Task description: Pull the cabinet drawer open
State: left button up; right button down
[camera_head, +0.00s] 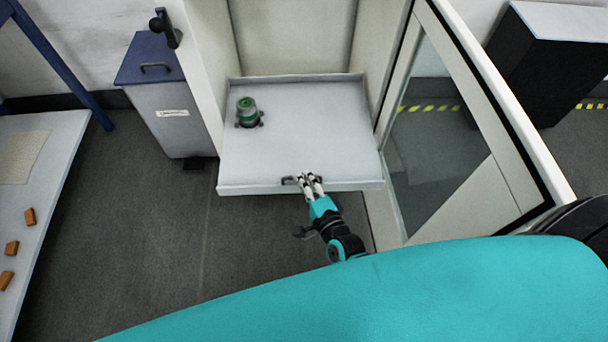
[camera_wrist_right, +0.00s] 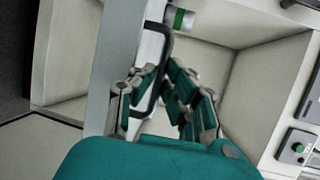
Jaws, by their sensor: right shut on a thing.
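The cabinet drawer (camera_head: 310,125) is a pale tray that sticks out of the front of the tall white cabinet (camera_head: 206,60). Its dark bar handle (camera_head: 290,181) is on the front edge. My right gripper (camera_head: 310,180) is at the handle and shut on it; in the right wrist view the fingers (camera_wrist_right: 165,95) lie either side of the black handle (camera_wrist_right: 160,75). A green and grey device (camera_head: 247,112) stands in the drawer at the left; a green and white part shows in the right wrist view (camera_wrist_right: 182,18). My left gripper is not in view.
The cabinet's glass door (camera_head: 440,130) stands open at the right. A blue-lidded grey bin (camera_head: 165,110) is left of the cabinet. A table (camera_head: 60,150) with several orange blocks is at the far left. The dark floor (camera_head: 150,240) between is clear.

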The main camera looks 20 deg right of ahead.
jog(key=c, duration=1.7)
grip_release()
jog(key=v, duration=1.2)
jog(key=shift+f, duration=0.15)
